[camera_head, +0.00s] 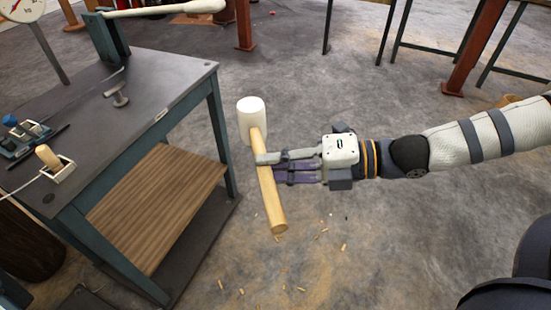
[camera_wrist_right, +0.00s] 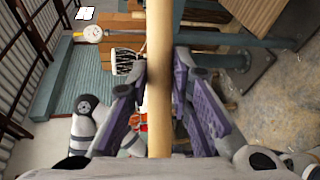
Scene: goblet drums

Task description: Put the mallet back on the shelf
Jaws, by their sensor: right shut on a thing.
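The mallet has a white head (camera_head: 252,116) and a pale wooden handle (camera_head: 270,190). My right gripper (camera_head: 268,165) is shut on the handle below the head and holds it in the air to the right of the workbench. In the right wrist view the handle (camera_wrist_right: 160,90) runs between the purple finger pads. The shelf (camera_head: 160,205) is a brown wooden board low in the workbench's frame; the part of it that shows is bare. The mallet is apart from it, to its right. My left gripper is not in the head view.
The workbench (camera_head: 150,95) has a dark top and blue-grey legs. On it are a small metal tool (camera_head: 117,94) and a wooden-handled tool in a white holder (camera_head: 50,160). Wood chips lie on the floor (camera_head: 330,265). Floor right of the bench is mostly clear.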

